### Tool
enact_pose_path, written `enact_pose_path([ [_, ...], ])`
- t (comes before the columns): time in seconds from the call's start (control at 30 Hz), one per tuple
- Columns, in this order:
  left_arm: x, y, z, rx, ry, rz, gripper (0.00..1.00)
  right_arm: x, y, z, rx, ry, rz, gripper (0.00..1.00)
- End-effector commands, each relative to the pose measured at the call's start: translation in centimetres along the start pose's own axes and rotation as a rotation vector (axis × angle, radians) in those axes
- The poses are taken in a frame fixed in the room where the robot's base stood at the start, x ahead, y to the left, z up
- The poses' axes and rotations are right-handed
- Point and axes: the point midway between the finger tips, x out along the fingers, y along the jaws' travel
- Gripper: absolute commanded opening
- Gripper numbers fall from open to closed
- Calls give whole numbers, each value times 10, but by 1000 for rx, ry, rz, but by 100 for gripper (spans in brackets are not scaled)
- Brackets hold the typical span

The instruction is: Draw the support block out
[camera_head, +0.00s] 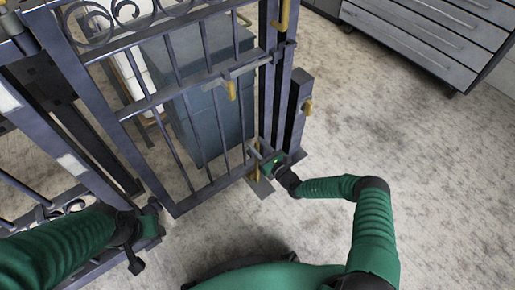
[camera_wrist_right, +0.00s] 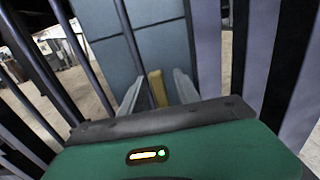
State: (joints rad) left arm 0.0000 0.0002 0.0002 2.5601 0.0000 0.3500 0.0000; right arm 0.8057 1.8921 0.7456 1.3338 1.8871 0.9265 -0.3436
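The gate (camera_head: 185,110) is a dark metal frame with upright bars and scrolls. A narrow yellow block (camera_wrist_right: 157,88), which looks like the support block, stands between my right gripper's two pale fingers (camera_wrist_right: 157,95) in the wrist view, with small gaps visible on each side. In the head view a yellow piece (camera_head: 257,174) shows at the gate's lower right corner, beside my right gripper (camera_head: 263,162), which partly hides it. My left gripper (camera_head: 140,232) is by the gate's lower left corner; its fingers are not clear.
A blue-grey box (camera_head: 205,90) stands behind the bars. Dark posts (camera_head: 298,110) with yellow fittings rise close beside my right gripper. A grey drawer cabinet (camera_head: 435,35) is at the upper right. The floor (camera_head: 440,170) on the right is clear.

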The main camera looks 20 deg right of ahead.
Motion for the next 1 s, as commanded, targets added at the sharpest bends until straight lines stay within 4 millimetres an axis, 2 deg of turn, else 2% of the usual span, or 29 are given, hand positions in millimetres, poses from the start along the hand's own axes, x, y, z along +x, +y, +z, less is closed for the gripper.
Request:
enact_pose_path([
  [0.2,-1,0,0,0,0,0,49,0,0,1,-1,1,0,37],
  [0.5,-1,0,0,0,0,0,49,0,0,0,0,1,0,0],
  [1.0,0,0,0,0,0,0,49,-1,0,-1,0,3,0,0],
])
